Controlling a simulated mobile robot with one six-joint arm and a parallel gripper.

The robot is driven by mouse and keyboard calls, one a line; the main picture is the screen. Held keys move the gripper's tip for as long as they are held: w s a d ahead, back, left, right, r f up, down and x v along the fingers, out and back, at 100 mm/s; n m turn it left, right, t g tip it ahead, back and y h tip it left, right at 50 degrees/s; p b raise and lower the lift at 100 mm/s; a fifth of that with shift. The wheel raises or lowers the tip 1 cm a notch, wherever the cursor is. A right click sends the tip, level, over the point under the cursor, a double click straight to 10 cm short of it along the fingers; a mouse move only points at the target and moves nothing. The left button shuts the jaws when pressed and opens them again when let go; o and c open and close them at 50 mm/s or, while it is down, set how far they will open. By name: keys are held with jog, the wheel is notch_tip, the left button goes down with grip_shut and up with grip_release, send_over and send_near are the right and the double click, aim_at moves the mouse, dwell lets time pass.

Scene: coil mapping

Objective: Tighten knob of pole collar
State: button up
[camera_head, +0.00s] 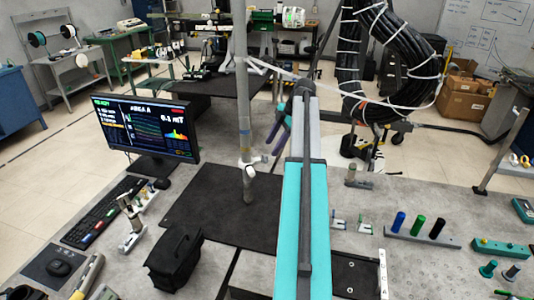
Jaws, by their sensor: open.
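A grey vertical pole (242,110) stands at the back of a black mat on the workbench. A pale pole collar (246,162) sits around its lower part, with a small round white knob (250,171) on the side facing me. My teal and grey arm reaches forward just right of the pole. My gripper (273,136), with purple fingers, is at its far end, open and pointing down and left. In the picture it is above and right of the collar, apparently apart from it. Part of the gripper is hidden behind my arm.
A monitor (146,128) and keyboard (103,212) are left of the pole. A black bag (174,262) stands in front of the mat (215,208). A large black cable coil (350,60) hangs behind right. A rack of coloured cylinders (422,237) is at right.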

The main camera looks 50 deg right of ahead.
aim_at(265, 159)
jog(key=shift+p+x, duration=1.15)
jog(key=shift+x, duration=2)
jog(key=c, duration=1.1)
jog(key=shift+o, duration=0.2)
